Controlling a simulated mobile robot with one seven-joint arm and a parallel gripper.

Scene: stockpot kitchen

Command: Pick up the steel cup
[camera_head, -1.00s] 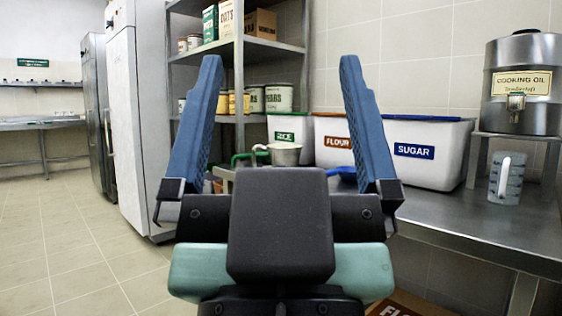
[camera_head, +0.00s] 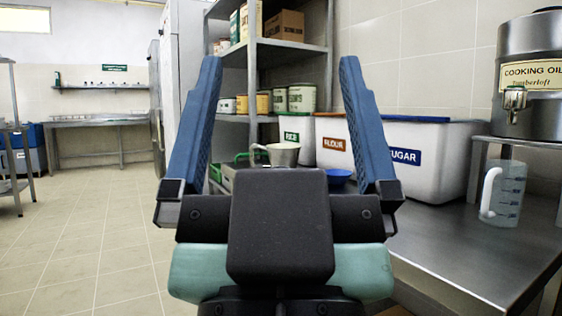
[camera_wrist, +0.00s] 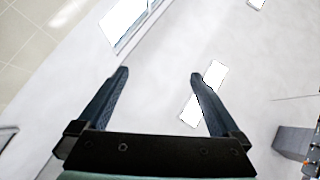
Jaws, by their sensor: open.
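The steel cup (camera_head: 284,154) stands in the head view on the far left part of the steel counter, in front of the white ingredient bins. Its handle points left. My gripper (camera_head: 280,70) is open and empty, with its two blue fingers spread wide. In the head view the cup shows between the fingers, but it lies well beyond them. My gripper also shows in the wrist view (camera_wrist: 160,75), over a blurry pale surface with white patches. I cannot make out the cup there. My gripper body hides the counter just below the cup.
Beside the cup are a blue bowl (camera_head: 337,177) and a green crate (camera_head: 237,160). White bins (camera_head: 435,165) line the wall. A measuring jug (camera_head: 503,193) and an oil dispenser (camera_head: 530,75) stand at the right. Shelving (camera_head: 283,55) rises behind. The floor at left is clear.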

